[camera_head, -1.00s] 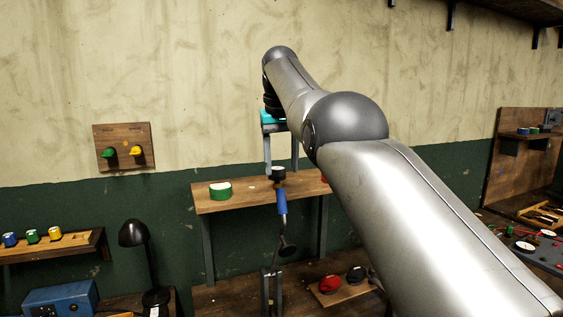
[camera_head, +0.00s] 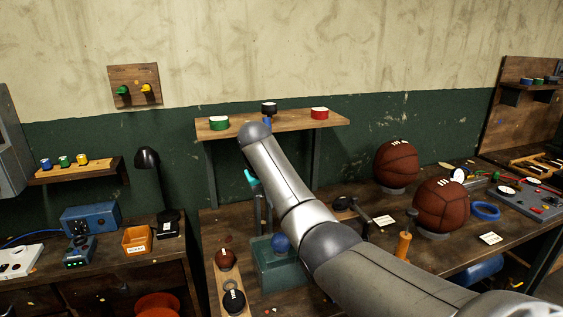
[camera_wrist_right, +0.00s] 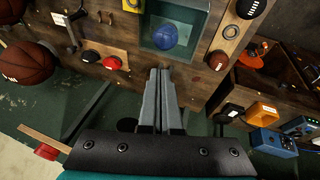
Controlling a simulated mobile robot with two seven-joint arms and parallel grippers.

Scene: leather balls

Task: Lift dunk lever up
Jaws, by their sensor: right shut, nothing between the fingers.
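My right gripper (camera_head: 258,222), with a teal wrist part, points down beyond my forearm, partly hidden. In the right wrist view the fingers (camera_wrist_right: 160,98) are shut together and empty, pointing toward a green tank (camera_wrist_right: 202,47) with a blue ball (camera_wrist_right: 164,36) in it. My left gripper is not in view.
Two brown basketballs (camera_head: 396,164) stand on the bench at right. Small balls (camera_head: 226,259) lie left of the tank. A black lamp (camera_head: 148,160) stands farther left.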

